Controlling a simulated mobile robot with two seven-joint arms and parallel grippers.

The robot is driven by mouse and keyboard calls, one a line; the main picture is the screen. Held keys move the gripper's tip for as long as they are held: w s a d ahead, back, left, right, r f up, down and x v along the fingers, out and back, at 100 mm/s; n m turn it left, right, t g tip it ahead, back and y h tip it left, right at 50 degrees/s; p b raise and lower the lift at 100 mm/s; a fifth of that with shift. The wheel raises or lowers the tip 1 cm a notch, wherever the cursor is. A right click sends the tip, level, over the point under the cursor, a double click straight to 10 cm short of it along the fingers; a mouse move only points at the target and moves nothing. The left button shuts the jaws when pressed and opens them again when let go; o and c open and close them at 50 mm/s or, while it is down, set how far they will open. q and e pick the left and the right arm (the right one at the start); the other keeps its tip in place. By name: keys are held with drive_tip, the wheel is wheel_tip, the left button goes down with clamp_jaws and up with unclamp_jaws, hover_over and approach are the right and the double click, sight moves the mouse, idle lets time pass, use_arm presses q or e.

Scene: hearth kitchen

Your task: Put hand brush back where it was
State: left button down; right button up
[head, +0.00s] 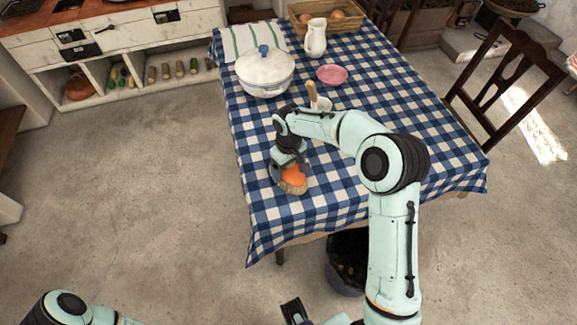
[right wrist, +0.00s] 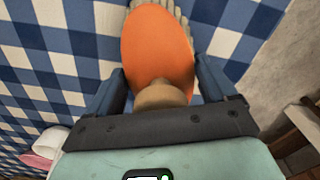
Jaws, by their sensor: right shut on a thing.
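The hand brush has an orange body and pale bristles. In the head view the hand brush (head: 293,176) is at the left front part of the checked table (head: 345,200). My right gripper (head: 290,162) is shut on it from above. In the right wrist view the hand brush (right wrist: 158,45) points away from me, with its tan neck between the fingers of my right gripper (right wrist: 160,90). I cannot tell whether the brush touches the cloth. A dark end piece at the bottom edge, probably my left gripper (head: 295,311), is mostly cut off.
A white pot (head: 265,74), a pink bowl (head: 332,74), a white jug (head: 316,38) and a basket (head: 325,14) stand farther back. A cup (head: 320,103) with a wooden utensil is behind my right arm. A dark bucket (head: 346,272) is under the front edge. A chair (head: 505,75) stands right.

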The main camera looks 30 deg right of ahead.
drive_tip(key=shift+f, duration=0.15)
drive_tip(key=o, duration=0.8)
drive_tip(key=shift+c, duration=0.2)
wheel_tip(320, 180, up, 12)
drive_tip(key=shift+r+p, duration=0.2)
drive_tip(key=shift+p, duration=0.5)
